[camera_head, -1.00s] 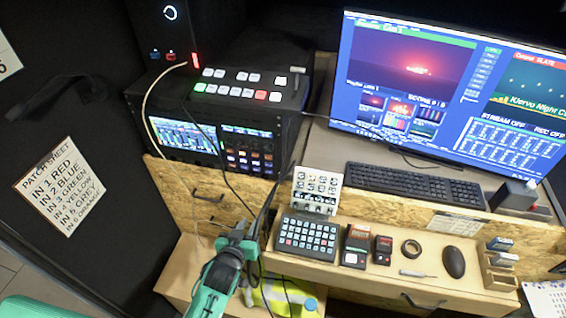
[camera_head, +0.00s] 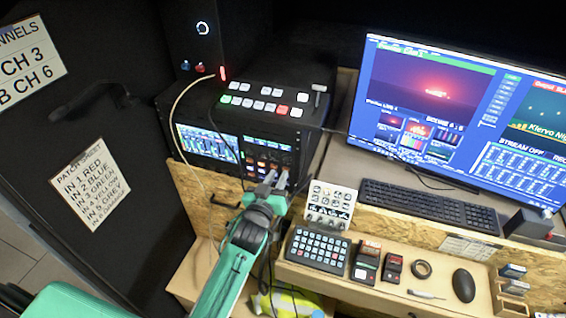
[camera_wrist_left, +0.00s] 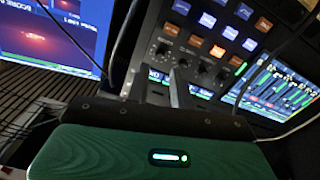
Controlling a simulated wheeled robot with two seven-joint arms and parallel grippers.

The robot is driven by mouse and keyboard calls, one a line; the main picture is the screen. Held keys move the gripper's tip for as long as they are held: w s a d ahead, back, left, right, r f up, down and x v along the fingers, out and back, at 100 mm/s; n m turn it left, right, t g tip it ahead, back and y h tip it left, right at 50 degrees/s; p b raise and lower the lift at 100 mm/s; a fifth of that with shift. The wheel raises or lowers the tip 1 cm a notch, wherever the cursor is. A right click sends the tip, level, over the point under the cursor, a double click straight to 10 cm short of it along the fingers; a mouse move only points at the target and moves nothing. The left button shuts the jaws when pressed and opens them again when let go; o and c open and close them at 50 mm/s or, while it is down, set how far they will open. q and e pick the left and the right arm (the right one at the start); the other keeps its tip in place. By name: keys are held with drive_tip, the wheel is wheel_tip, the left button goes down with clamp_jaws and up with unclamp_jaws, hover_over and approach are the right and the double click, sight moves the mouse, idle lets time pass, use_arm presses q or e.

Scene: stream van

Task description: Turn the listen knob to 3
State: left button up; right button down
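The rack unit (camera_head: 262,151) with a lit screen and coloured buttons stands at centre left in the head view. In the left wrist view a row of small dark knobs (camera_wrist_left: 203,68) runs below its lit buttons. Their labels are too small to read, so I cannot tell which is the listen knob or its setting. My left gripper (camera_head: 277,180) is at the lower right of the panel, its fingertips slightly apart with nothing seen between them. In the wrist view its fingers (camera_wrist_left: 157,85) point towards the knobs; contact is unclear. My right gripper is not in view.
A switcher (camera_head: 262,102) sits on top of the rack, with cables hanging across its front. A small knob box (camera_head: 330,203) and a button pad (camera_head: 318,249) are right of my arm. A monitor (camera_head: 440,100) and keyboard (camera_head: 428,206) stand further right.

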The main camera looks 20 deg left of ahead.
sight(285, 163)
use_arm(q)
drive_tip(key=shift+w+d+p, duration=0.1)
drive_tip(key=shift+w+p, duration=0.45)
drive_tip(key=shift+w, duration=2)
drive_tip(key=shift+c, duration=0.4)
clamp_jaws()
